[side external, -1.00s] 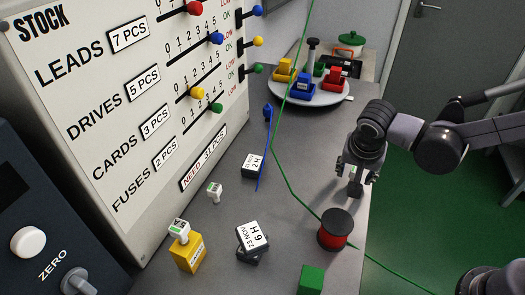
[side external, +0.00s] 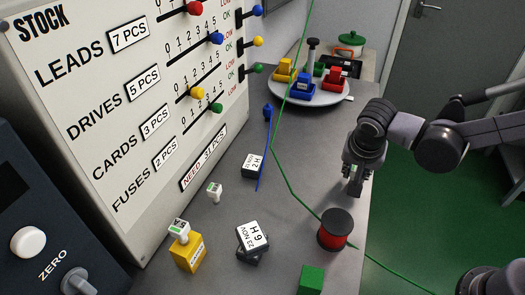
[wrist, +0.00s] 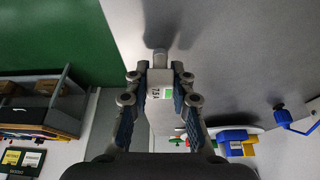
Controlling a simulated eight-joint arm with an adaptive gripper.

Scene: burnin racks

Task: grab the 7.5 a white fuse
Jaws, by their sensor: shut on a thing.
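A white fuse marked 7.5A (wrist: 157,92) with a green patch sits between the two fingers of my gripper (wrist: 160,84) in the wrist view. The fingers press on it from both sides. In the side view my gripper (side external: 354,184) points down near the right edge of the grey bench, and the fingers mostly hide the fuse. Another small white fuse with a green patch (side external: 215,192) stands on the bench at mid-left. A further white and green fuse (side external: 179,230) stands on a yellow block (side external: 188,254); its marking is hard to read.
A red and black spool (side external: 335,230) stands just in front of my gripper, with a green wire running past. Black boxes with white labels (side external: 252,240) (side external: 252,166) and a green block (side external: 311,280) are on the bench. A round tray (side external: 270,88) with coloured blocks is behind.

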